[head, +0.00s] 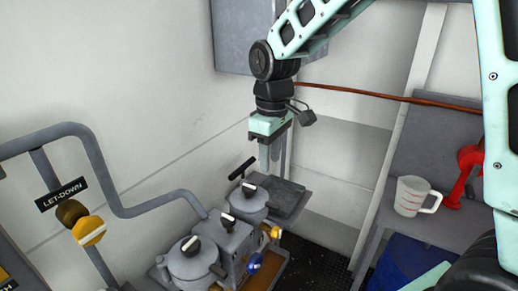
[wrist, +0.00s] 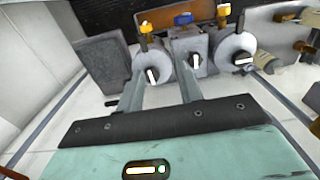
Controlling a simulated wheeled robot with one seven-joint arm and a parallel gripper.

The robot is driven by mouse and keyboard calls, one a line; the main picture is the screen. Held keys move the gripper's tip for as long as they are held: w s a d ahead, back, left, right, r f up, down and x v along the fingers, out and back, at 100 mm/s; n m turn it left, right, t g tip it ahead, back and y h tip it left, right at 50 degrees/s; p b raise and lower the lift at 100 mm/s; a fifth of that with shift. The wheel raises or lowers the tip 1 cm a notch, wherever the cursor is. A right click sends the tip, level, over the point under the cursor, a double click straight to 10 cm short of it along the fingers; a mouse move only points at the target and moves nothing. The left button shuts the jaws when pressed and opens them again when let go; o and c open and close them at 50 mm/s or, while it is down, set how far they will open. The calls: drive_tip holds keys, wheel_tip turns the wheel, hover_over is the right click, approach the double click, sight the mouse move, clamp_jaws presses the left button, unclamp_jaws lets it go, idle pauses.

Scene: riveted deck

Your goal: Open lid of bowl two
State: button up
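Two grey lidded bowls show in the head view, a nearer one (head: 188,262) and a farther one (head: 246,203). Both lids look shut, each with a black knob bearing a white stripe. I cannot tell from any label which is bowl two. A black bar handle (head: 241,168) stands by the farther bowl. My gripper (head: 269,160) points down, above and just behind the farther bowl, apart from its lid. In the wrist view the farther bowl (wrist: 155,68) lies beyond my gripper's (wrist: 160,75) spread, empty fingers, and the nearer bowl (wrist: 236,52) is to the right.
A grey block with a knob (head: 230,236) stands between the bowls. A flat grey tray (head: 290,200) lies beyond the farther bowl. A bent grey pipe (head: 150,207) runs at left. A measuring jug (head: 412,194) and a red clamp-like object (head: 465,175) sit on the right bench.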

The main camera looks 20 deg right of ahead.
sight(256, 200)
drive_tip(key=s+a+f+b, duration=0.2)
drive_tip(key=s+a, duration=0.2)
drive_tip(key=s, duration=0.6)
drive_tip(key=s+a+f+b, duration=0.2)
drive_tip(key=s+a, duration=0.3)
drive_tip(key=s, duration=0.6)
drive_tip(key=shift+f, duration=0.75)
drive_tip(key=s, duration=0.1)
drive_tip(key=s+f, duration=0.1)
drive_tip(key=s, duration=0.1)
drive_tip(key=shift+s+d, duration=0.15)
drive_tip(key=shift+s, duration=0.05)
clamp_jaws()
drive_tip(key=w+d+f+n+t+h+p, duration=0.1)
drive_tip(key=w+d+n+p, duration=0.1)
drive_tip(key=w+n, duration=0.8)
drive_tip(key=w+d+n+t+h+p, duration=0.1)
drive_tip(key=w+d+n, duration=0.2)
drive_tip(key=w+n, duration=0.7)
drive_tip(key=w+d+f+m+p, duration=0.1)
drive_tip(key=w+d+f, duration=0.1)
drive_tip(key=f, duration=0.3)
drive_tip(key=w+d+f+p, duration=0.2)
drive_tip(key=w+f, duration=0.1)
drive_tip(key=f, duration=0.1)
drive_tip(key=shift+w+d+f+m, duration=0.25)
drive_tip(key=shift+f+m, duration=0.1)
drive_tip(key=shift+m, duration=0.05)
